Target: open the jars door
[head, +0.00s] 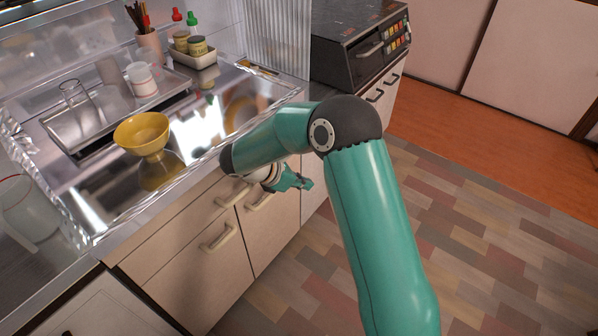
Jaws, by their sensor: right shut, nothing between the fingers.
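Beneath the counter, a cream cabinet door (212,275) with a pale bar handle (218,239) is closed. Beside it to the right is another cream door (278,235), whose handle (261,201) is partly visible; it also looks closed. I cannot tell which one is the jars door. My right gripper (304,185) is shut and empty. It appears in front of the cabinet fronts, right of the right door's handle, and my arm partly covers it. I cannot tell whether it touches the front. My left gripper is out of view.
A dark stove (355,38) stands at the back right. The patchwork-patterned floor (480,230) on the right is clear.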

